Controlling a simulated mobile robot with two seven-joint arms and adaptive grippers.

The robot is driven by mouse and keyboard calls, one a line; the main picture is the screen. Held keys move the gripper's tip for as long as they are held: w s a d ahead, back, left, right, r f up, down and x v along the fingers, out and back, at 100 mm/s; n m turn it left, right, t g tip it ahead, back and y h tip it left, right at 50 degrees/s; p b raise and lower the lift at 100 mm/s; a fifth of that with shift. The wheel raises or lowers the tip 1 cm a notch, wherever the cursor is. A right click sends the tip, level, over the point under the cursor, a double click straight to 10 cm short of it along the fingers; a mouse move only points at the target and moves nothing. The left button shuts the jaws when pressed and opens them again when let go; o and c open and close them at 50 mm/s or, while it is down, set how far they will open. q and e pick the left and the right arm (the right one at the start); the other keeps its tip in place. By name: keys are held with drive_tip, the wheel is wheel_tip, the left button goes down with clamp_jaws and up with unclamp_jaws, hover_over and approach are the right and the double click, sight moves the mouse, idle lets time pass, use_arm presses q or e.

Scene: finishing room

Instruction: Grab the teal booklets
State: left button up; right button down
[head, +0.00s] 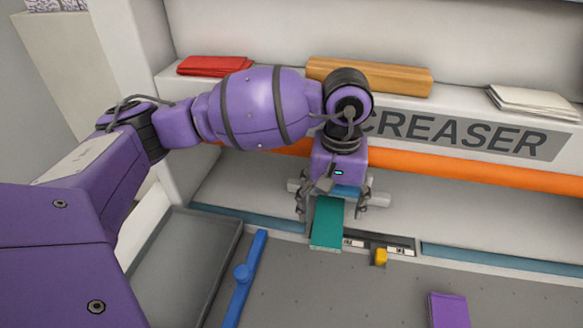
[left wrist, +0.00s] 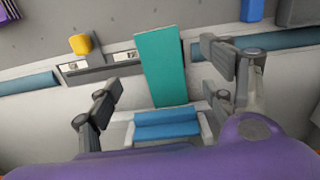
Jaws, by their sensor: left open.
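A teal booklet stack (head: 328,224) lies below my left gripper on the creaser, across the dark slot strip. In the left wrist view the teal booklets (left wrist: 162,65) lie between the two fingers, with gaps on both sides. My left gripper (head: 335,205) is open, its fingers apart on either side of the booklets; it also shows in the left wrist view (left wrist: 165,92). The far end of the booklets is partly hidden under the gripper in the head view. A blue piece (left wrist: 167,122) sits close by the booklets' end. My right gripper is not in view.
A yellow block (head: 381,257) sits right of the booklets. A blue bar (head: 244,280) and a grey tray (head: 180,265) are to the left. A purple booklet (head: 448,310) lies at lower right. Red (head: 214,66), orange-tan (head: 390,77) and white stacks (head: 533,102) rest on the creaser's top.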

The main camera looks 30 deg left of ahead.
sight(328, 234)
use_arm(q)
drive_tip(key=shift+f, duration=0.2)
drive_tip(key=f, duration=0.2)
drive_tip(key=shift+s+f+p, duration=0.35)
wheel_tip(328, 234, down, 4)
drive_tip(key=shift+w+d+f+p, duration=0.1)
drive_tip(key=shift+p, duration=0.2)
drive_tip(key=c, duration=1.4)
drive_tip(key=shift+c, duration=0.2)
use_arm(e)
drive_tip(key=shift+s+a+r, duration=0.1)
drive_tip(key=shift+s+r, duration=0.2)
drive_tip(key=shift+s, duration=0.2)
